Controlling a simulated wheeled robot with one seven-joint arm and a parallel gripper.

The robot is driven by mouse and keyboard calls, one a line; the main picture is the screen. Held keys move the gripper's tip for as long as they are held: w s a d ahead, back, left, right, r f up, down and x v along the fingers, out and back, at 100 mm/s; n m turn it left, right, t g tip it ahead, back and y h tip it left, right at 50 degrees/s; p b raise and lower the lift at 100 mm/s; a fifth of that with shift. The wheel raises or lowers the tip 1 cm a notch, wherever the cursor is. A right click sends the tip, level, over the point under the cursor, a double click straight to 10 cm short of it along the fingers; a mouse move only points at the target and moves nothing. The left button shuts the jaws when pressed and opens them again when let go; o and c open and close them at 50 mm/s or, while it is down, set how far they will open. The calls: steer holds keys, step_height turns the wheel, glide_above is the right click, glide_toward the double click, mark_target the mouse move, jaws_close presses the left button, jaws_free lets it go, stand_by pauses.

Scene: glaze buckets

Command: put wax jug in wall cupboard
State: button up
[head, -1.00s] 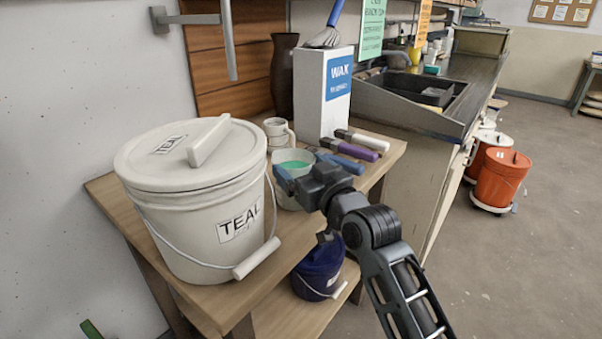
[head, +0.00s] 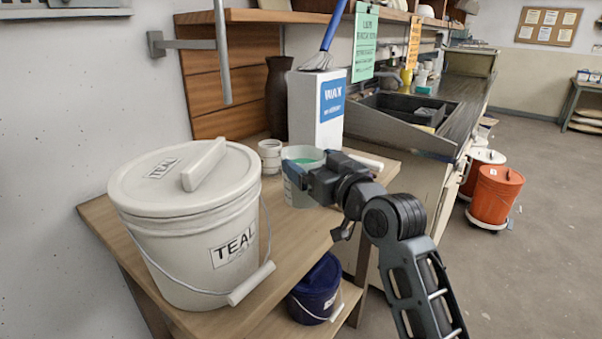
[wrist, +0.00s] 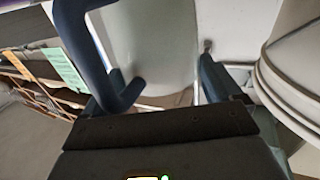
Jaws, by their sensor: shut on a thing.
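My gripper (head: 300,178) is shut on a pale jug (head: 303,154) with green contents, just right of the white TEAL bucket. In the wrist view the jug's pale body (wrist: 150,45) sits between the fingers, with a thick dark-blue handle (wrist: 75,30) at the left. The jug looks upright and a little above the wooden stand. A tall white box with a blue WAX label (head: 317,108) stands behind it. A grey edge of a wall-mounted unit (head: 65,12) shows at the top left; I cannot tell whether it is the wall cupboard.
The lidded TEAL bucket (head: 185,230) fills the left of the wooden stand (head: 290,240). A white cup (head: 270,155) and a dark vase (head: 279,95) stand behind. A metal bracket (head: 222,60) juts from the wall. A blue bucket (head: 316,290) is on the lower shelf.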

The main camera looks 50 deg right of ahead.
steer(key=s+d+r, duration=0.5)
steer(key=s, duration=0.1)
steer(key=shift+d, duration=0.3)
stand_by(0.4)
steer(key=shift+r, duration=0.1)
